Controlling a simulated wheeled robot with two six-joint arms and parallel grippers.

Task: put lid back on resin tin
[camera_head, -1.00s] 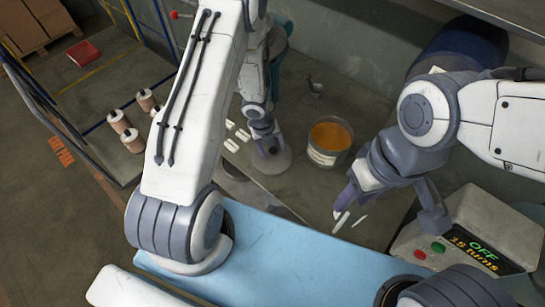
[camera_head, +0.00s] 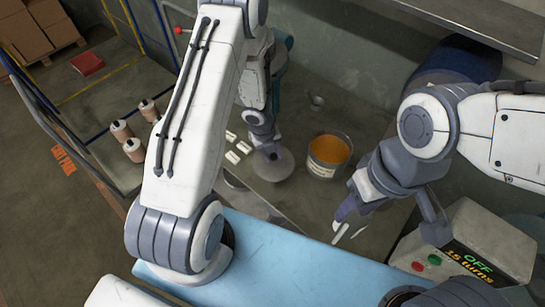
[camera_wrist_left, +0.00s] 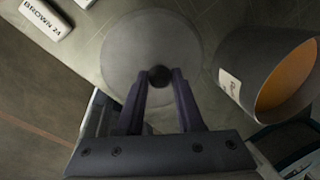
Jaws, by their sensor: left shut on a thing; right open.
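The resin tin (camera_head: 322,171) stands open on the bench, upright, with amber resin inside. In the left wrist view the tin (camera_wrist_left: 230,82) is at the right. The round grey lid (camera_head: 283,166) is just left of the tin. My left gripper (camera_head: 262,146) is shut on the lid's dark knob. In the left wrist view the fingers (camera_wrist_left: 160,86) pinch the knob above the lid (camera_wrist_left: 140,42); the lid is apart from the tin. My right gripper (camera_head: 342,218) is open and empty, in front of the tin and to its right.
White labelled blocks (camera_head: 238,150) lie left of the lid; one in the wrist view (camera_wrist_left: 46,18) reads BROWN 24. A control box (camera_head: 470,240) with a display stands at the right front.

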